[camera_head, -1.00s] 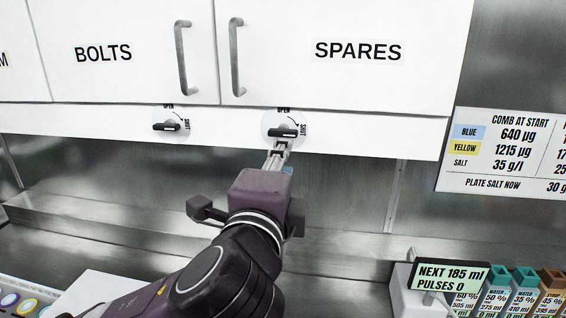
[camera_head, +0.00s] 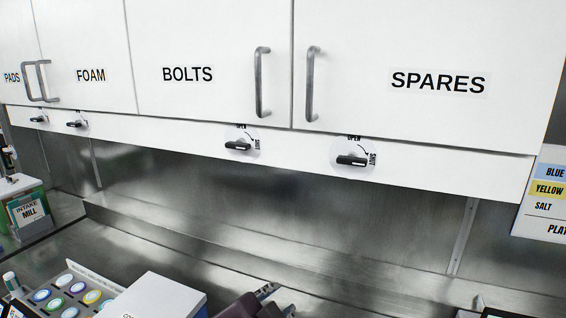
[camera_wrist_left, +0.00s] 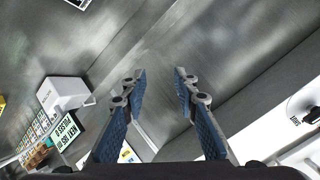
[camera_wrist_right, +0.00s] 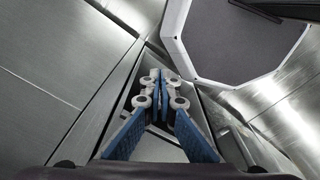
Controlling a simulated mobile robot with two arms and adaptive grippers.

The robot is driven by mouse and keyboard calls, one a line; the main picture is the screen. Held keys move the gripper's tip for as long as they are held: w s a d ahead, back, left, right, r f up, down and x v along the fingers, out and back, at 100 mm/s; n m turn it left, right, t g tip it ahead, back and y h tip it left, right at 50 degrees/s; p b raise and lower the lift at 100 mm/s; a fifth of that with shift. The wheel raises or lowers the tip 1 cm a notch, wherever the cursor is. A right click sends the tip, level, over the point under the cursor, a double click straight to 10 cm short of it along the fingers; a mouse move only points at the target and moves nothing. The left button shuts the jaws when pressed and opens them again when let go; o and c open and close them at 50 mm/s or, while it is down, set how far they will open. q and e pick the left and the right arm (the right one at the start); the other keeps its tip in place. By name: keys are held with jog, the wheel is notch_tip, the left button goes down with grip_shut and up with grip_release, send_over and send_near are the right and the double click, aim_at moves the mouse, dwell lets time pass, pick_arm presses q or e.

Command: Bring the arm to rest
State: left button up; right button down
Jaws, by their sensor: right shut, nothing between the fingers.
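My left gripper (camera_head: 277,300) shows only at the bottom edge of the head view, below the wall cupboards and clear of them. In the left wrist view its blue-padded fingers (camera_wrist_left: 160,88) stand apart with nothing between them. My right gripper is outside the head view. In the right wrist view its fingers (camera_wrist_right: 162,82) are together and empty, above metal surfaces. The dark turn knob (camera_head: 352,160) under the SPARES door (camera_head: 440,50) points left, with no gripper touching it. The similar knob (camera_head: 238,146) under the BOLTS door (camera_head: 190,45) also points left.
A white box (camera_head: 160,296) and a rack of coloured round caps (camera_head: 75,295) stand at the lower left. An intake mill box (camera_head: 30,212) is at the far left. In the left wrist view, a white dispenser (camera_wrist_left: 62,93) stands beside several labelled bottles.

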pick_arm(q)
jog(key=s+a+f+n+g+y, duration=0.1)
jog(key=s+a+f+n, duration=0.15)
jog(key=f, duration=0.35)
jog(key=s+a+f+n+g, duration=0.1)
jog(key=s+a+f+g, duration=0.1)
jog(key=s+a+f, duration=0.25)
jog(key=s+a+f+n+g+y, duration=0.1)
jog(key=s+a+f+n, duration=0.15)
jog(key=f, duration=0.35)
jog(key=s+a+f+n+g+y, duration=0.1)
jog(key=s+a+f+n+g, duration=0.1)
jog(key=s+a+f, duration=0.45)
jog(key=s+a+f+n+g+y, duration=0.15)
jog(key=s+a+f, duration=0.25)
jog(key=s, duration=0.5)
notch_tip(320, 180, down, 32)
jog(key=s+g+b, duration=0.2)
jog(key=b, duration=0.4)
jog(key=s+a+f+b, duration=0.1)
jog(key=s+f+b, duration=0.2)
jog(key=s+f, duration=0.5)
jog(key=s+a+f+g+b, duration=0.1)
jog(key=s+f+b, duration=0.1)
jog(key=s+f, duration=0.7)
notch_tip(320, 180, down, 5)
jog(key=shift+a+f+b, duration=0.15)
jog(key=shift+a+b, duration=0.2)
jog(key=shift+b, duration=0.05)
